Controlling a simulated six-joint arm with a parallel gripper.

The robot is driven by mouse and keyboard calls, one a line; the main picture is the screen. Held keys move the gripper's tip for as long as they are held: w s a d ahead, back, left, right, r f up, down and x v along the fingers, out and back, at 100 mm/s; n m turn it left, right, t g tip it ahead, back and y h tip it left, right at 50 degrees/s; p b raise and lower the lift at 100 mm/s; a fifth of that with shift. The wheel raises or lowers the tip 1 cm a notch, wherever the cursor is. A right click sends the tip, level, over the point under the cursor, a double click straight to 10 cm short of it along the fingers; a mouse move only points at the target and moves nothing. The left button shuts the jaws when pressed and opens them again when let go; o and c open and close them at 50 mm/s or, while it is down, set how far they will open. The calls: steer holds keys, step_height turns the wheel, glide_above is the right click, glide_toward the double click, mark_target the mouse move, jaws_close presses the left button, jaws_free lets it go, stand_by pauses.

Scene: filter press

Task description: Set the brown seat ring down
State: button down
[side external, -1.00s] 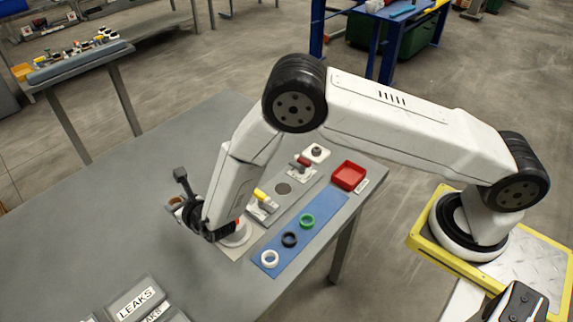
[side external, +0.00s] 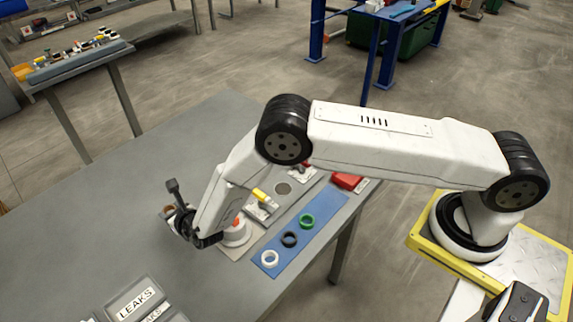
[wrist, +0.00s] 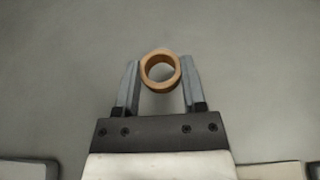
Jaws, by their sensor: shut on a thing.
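The brown seat ring (wrist: 160,84) is held between the two fingers of my gripper (wrist: 160,88) in the wrist view. Its round opening faces the camera, and plain grey table surface (wrist: 60,70) shows behind it. In the side external view a small part of the brown ring (side external: 169,210) shows at my gripper (side external: 172,216), left of the pale mat, over the grey table (side external: 110,210). I cannot tell how high the ring is above the table.
White (side external: 270,259), dark (side external: 289,239) and green (side external: 307,221) rings lie on a blue strip (side external: 284,253). A yellow-handled valve (side external: 261,200) stands beside it. Boxes labelled LEAKS (side external: 135,300) sit in front. Bare table lies to the left.

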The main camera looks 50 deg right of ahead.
steer(key=shift+f, duration=1.2)
steer(key=shift+f, duration=0.15)
steer(key=shift+c, duration=0.8)
jaws_free()
steer(key=shift+s+r, duration=0.1)
steer(key=shift+r, duration=0.15)
steer(key=shift+s, duration=0.2)
steer(key=shift+v, duration=5.7)
steer(key=shift+r, duration=0.1)
